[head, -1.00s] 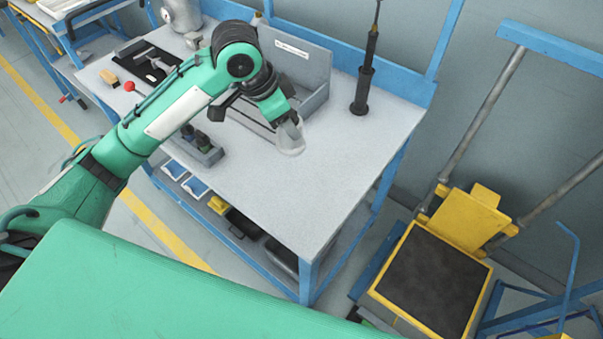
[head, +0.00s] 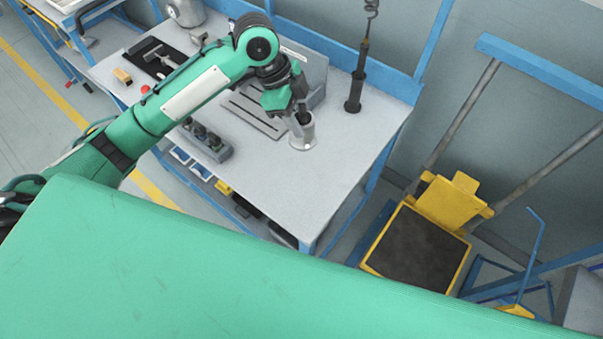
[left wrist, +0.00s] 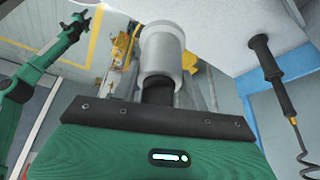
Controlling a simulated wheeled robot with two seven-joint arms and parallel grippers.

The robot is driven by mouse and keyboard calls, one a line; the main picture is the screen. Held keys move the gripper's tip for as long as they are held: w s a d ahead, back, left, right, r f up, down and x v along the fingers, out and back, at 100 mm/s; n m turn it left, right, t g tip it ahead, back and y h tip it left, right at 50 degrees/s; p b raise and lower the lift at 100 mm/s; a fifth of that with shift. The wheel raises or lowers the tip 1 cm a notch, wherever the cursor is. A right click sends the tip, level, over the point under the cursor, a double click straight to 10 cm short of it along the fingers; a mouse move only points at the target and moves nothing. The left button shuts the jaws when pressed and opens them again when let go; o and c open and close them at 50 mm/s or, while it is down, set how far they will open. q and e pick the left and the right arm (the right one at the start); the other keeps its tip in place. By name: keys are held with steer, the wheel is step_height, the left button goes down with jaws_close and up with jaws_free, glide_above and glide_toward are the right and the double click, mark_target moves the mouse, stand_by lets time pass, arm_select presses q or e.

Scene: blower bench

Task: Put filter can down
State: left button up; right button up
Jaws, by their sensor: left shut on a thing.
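The filter can (head: 303,134) is a pale metal cylinder with a wider rim at its lower end. It stands about upright at the right part of the bench top (head: 310,185); I cannot tell if its base touches the surface. My left gripper (head: 301,117) is shut on its upper part from above. In the left wrist view the can (left wrist: 163,52) shows beyond the dark fingers, which are partly hidden by the green gripper body. A green arm with a dark gripper (left wrist: 79,22), apparently my right one, shows at the left there; its jaw state is unclear.
A grey panelled stand (head: 312,75) is behind the can, and a dark upright tool (head: 355,90) stands to its right. A small holder (head: 207,142) with dark items is at the left front. A yellow cart (head: 420,245) stands right of the bench. The bench front right is clear.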

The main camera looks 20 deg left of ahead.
arm_select(q)
step_height(320, 180, down, 20)
steer(key=p, duration=0.3)
steer(key=shift+r+p, duration=0.25)
steer(key=shift+p, duration=0.15)
steer(key=shift+f, duration=0.15)
steer(key=shift+f, duration=0.2)
steer(key=o, duration=1.4)
steer(key=shift+r, duration=0.1)
steer(key=shift+b+v, duration=1.3)
steer(key=shift+v, duration=4.8)
